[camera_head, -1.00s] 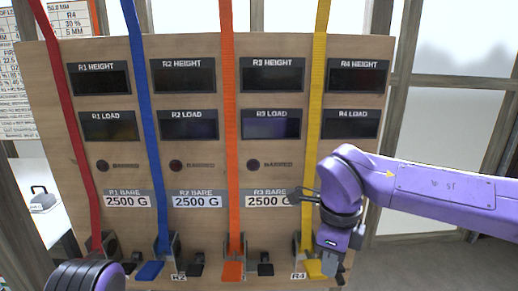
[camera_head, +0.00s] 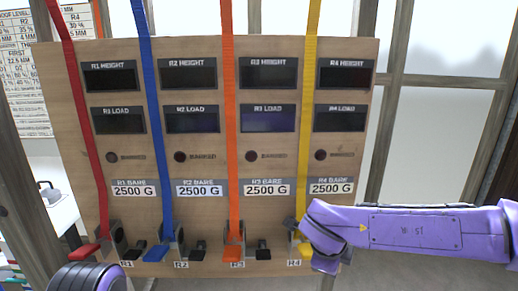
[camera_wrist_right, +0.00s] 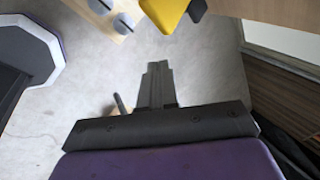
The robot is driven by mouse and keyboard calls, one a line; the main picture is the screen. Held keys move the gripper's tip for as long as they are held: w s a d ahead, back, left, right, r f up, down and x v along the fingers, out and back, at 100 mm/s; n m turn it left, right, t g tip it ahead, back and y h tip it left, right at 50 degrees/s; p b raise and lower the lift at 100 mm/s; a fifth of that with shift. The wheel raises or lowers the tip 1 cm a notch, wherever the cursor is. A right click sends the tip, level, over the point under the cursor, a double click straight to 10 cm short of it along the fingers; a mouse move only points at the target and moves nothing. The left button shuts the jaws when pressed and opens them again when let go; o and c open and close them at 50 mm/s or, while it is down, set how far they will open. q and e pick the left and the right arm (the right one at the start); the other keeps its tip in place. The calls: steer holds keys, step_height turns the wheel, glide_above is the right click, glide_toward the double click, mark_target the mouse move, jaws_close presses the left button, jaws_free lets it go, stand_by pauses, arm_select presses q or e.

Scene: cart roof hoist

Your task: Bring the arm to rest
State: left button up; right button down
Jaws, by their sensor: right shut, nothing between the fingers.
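My right arm comes in from the right in the head view, its purple wrist bent down in front of the panel's lower right corner. Its fingers are hidden in that view. In the right wrist view my right gripper (camera_wrist_right: 157,75) is shut and empty, over grey floor. The yellow lever (camera_wrist_right: 165,12) and a black lever beside it show at the top of that view, apart from the fingers. In the head view the yellow lever (camera_head: 306,250) is partly covered by my wrist. My left gripper is not in view; only part of my left arm shows at the bottom left.
The wooden panel (camera_head: 345,150) carries dark displays, "2500 G" labels and red (camera_head: 85,120), blue (camera_head: 148,120), orange (camera_head: 230,130) and yellow (camera_head: 306,120) straps leading to levers at its foot. A window frame stands behind at right. Floor right of the panel looks clear.

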steer(key=s+d+f+n+t+b, duration=0.2)
steer(key=s+f+n+b, duration=0.15)
steer(key=f, duration=1.05)
steer(key=s+d+f+n+t+b, duration=0.1)
steer(key=s+d+f+n+b, duration=0.3)
steer(key=f, duration=1)
steer(key=s+d+f+n+g+b, duration=0.2)
steer(key=s+d+f+n+b, duration=0.1)
steer(key=s+f, duration=0.7)
steer(key=s+d+f+n+g+b, duration=0.2)
steer(key=s+d+f+n, duration=0.3)
steer(key=s+f, duration=0.5)
steer(key=s+n, duration=0.1)
steer(key=s, duration=0.2)
steer(key=shift+s+f+b, duration=0.25)
steer(key=shift+s+b, duration=0.05)
steer(key=shift+b, duration=0.1)
steer(key=shift+w+a+n, duration=0.1)
steer(key=shift+w+n, duration=0.05)
steer(key=shift+n, duration=0.1)
